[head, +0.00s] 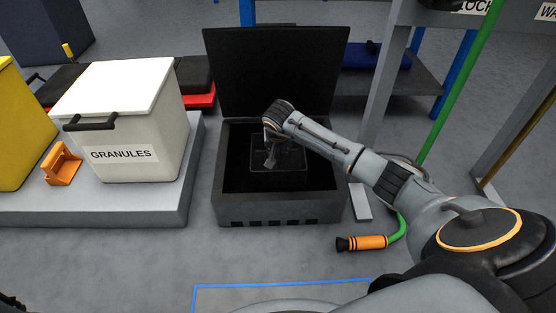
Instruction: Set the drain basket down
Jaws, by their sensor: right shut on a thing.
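The drain basket appears as a dark, thin-rimmed rectangular basket (292,160) inside an open grey bin with a black interior (280,209). My right gripper (270,161) reaches down into the bin from the right and is shut on the basket at its left part. The fingertips are small and dark against the basket. Whether the basket touches the bin's floor cannot be told. My left gripper does not show.
The bin's black lid (276,70) stands open behind it. At left, a white GRANULES box (124,118) and an orange bracket (62,164) stand on a grey platform (120,204). An orange hose nozzle (362,243) lies right of the bin. A blue-outlined floor area (280,285) is in front.

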